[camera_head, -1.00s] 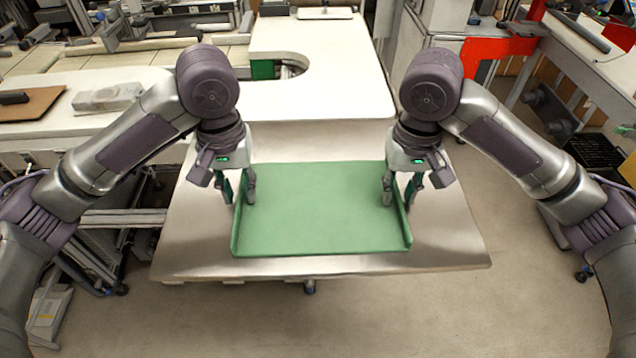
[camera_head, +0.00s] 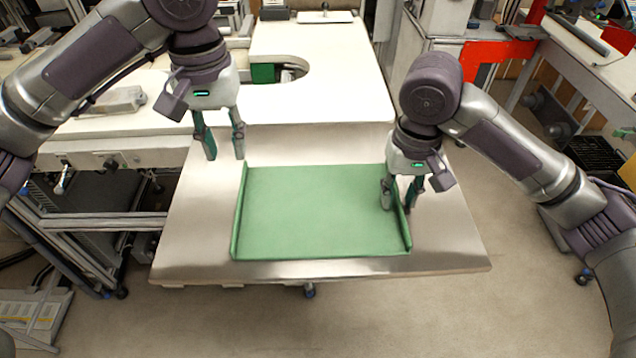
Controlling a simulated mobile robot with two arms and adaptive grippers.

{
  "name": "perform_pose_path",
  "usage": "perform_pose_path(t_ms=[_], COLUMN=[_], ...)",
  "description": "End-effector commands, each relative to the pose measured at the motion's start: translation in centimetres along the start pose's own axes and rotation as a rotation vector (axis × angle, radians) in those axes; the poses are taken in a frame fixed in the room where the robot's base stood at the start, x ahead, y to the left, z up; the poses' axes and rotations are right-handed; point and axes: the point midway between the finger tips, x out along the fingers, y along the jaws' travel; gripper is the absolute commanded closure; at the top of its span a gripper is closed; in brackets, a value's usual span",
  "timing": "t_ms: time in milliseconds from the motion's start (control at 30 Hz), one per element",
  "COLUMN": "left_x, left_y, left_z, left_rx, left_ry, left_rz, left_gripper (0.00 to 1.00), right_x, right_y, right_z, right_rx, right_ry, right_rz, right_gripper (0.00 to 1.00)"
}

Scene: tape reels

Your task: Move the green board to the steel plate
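The green board (camera_head: 318,212), a flat tray with raised left and right rims, lies flat on the steel plate (camera_head: 195,245). Steel shows around it on all sides. My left gripper (camera_head: 225,155) is open and empty, raised above the plate behind the board's back left corner, apart from the board. My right gripper (camera_head: 399,203) is low at the board's right rim. Its fingers are spread, one on the inner side and one on the outer side of the rim. Contact with the rim is not clear to see.
A white table (camera_head: 320,85) with a rounded cut-out adjoins the plate's back edge. A workbench (camera_head: 95,128) with equipment stands at the left. A red-edged bench (camera_head: 495,48) is at the back right. Floor is open in front of and right of the plate.

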Motion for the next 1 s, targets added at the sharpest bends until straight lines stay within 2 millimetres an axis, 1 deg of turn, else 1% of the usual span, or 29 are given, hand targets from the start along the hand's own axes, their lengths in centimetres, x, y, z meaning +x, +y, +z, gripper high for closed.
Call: perform_pose_path(t_ms=[133,233,367,500,600,700,800,1000], left_x=[-0.7,-0.8,-0.7,-0.7,-0.7,-0.7,-0.7,-0.7], left_y=[0.0,0.0,0.0,0.0,0.0,0.0,0.0,0.0], left_z=[0.0,0.0,0.0,0.0,0.0,0.0,0.0,0.0], left_rx=[-0.001,0.0,0.0,0.0,0.0,0.0,0.0,0.0], left_ry=[0.0,-0.001,-0.001,-0.001,0.0,0.0,0.0,0.0], left_rz=[0.0,0.0,0.0,0.0,0.0,0.0,0.0,0.0], left_gripper=[0.68,0.68,0.68,0.68,0.68,0.68,0.68,0.68], right_x=[-0.5,-1.8,-4.4,-7.5,-9.3,-10.7,-11.6,-12.0], right_y=[0.0,0.0,0.0,0.1,0.1,0.1,0.0,0.0], right_z=[-0.1,-0.1,-0.2,-0.2,-0.1,-0.1,-0.1,0.0], right_rx=[0.0,0.0,0.0,0.001,0.002,0.002,0.001,0.0], right_ry=[0.002,0.006,0.008,0.007,0.005,0.004,0.002,-0.001], right_rz=[0.0,0.001,0.001,0.001,0.001,0.001,0.001,0.0], right_gripper=[0.68,0.68,0.68,0.68,0.68,0.68,0.68,0.68])
